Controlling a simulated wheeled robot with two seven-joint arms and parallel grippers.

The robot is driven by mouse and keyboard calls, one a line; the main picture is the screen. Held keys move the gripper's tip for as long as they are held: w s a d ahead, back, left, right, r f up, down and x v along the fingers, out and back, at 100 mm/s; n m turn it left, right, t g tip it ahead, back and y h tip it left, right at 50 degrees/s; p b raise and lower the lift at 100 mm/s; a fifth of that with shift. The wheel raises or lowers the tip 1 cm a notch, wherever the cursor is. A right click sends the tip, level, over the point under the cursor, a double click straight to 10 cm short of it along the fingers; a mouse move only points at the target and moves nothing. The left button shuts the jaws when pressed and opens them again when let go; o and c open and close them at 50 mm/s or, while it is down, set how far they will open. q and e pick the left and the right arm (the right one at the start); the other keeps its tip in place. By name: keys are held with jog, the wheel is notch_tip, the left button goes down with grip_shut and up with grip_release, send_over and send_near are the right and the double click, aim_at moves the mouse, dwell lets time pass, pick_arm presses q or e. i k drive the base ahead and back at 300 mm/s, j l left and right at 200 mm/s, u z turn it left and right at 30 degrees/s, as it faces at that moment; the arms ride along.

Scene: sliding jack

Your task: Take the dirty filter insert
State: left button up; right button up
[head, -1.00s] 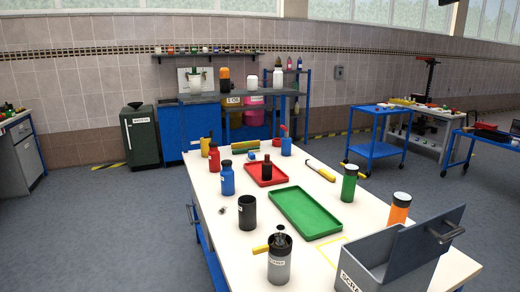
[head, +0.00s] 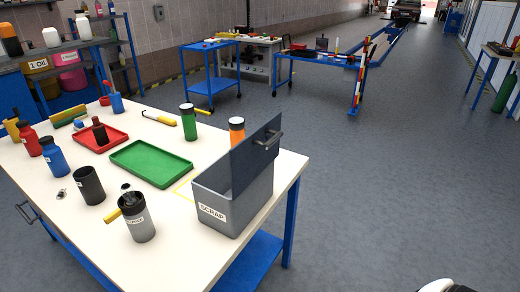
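I cannot tell for sure which thing is the dirty filter insert. A dark bottle-like piece (head: 100,132) with a reddish lower part stands in the red tray (head: 117,139). A grey labelled canister (head: 140,225) with a dark rim stands at the near side of the table; a metallic piece (head: 126,188) shows at its top and a yellow handle (head: 113,215) sticks out to its left. A dark open cup (head: 90,186) stands behind it. The grey SCRAP bin (head: 236,203) is at the table's right corner, its dark lid raised.
The green tray (head: 150,164) is empty. Blue (head: 54,157), red (head: 29,141), green (head: 188,122) and orange (head: 237,130) bottles stand around it. A blue cart (head: 211,86) stands behind. Open floor (head: 400,180) lies right of the table.

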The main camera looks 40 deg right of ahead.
aim_at(99, 129)
jog(key=i+j+z, duration=0.1)
jog(key=j, duration=0.25)
jog(key=i+j, duration=0.25)
jog(key=i+j+z, duration=0.15)
jog(key=j, duration=0.35)
jog(key=i+j, duration=0.2)
jog(key=j, duration=0.15)
jog(key=i+j+z, duration=0.15)
jog(key=j, duration=0.25)
jog(key=i+j, duration=0.15)
jog(key=j, duration=0.25)
jog(key=i+j+z, duration=0.15)
jog(key=j, duration=0.25)
jog(key=i+j+z, duration=0.1)
jog(key=j, duration=0.3)
